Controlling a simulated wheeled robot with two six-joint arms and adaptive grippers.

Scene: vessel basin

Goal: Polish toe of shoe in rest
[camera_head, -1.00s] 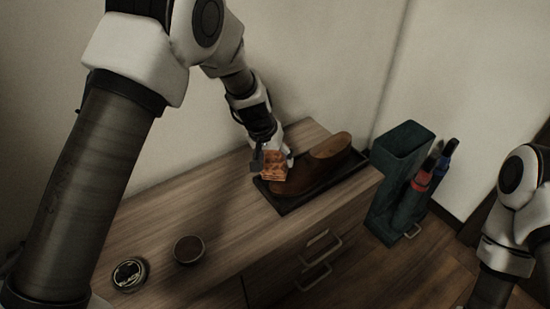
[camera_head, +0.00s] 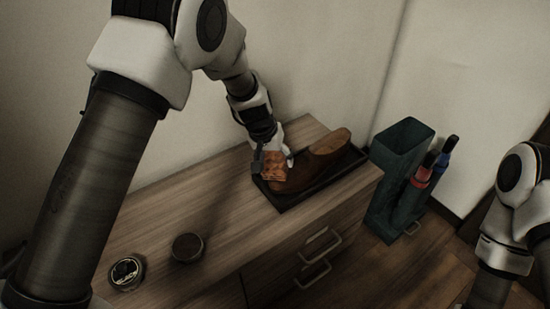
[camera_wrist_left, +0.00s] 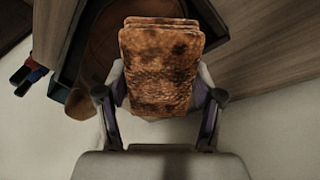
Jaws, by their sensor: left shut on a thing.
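A brown shoe (camera_head: 318,160) lies in a dark shallow rest (camera_head: 352,167) on the wooden cabinet top. My left gripper (camera_head: 273,163) is shut on an orange-brown, dark-stained cloth pad (camera_head: 274,172), held at the toe end of the shoe. The pad hides the toe, so I cannot tell whether it touches it. In the left wrist view the pad (camera_wrist_left: 162,68) sits between both fingers, with the shoe (camera_wrist_left: 104,45) partly behind it. My right arm shows at the right edge, but its gripper is out of frame.
An open round tin (camera_head: 187,247) and a round lid or tin with a pale emblem (camera_head: 126,272) stand at the cabinet's near left. A dark green stand (camera_head: 398,160) with red and blue-handled umbrellas (camera_head: 424,170) is on the floor to the right. The cabinet's middle is clear.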

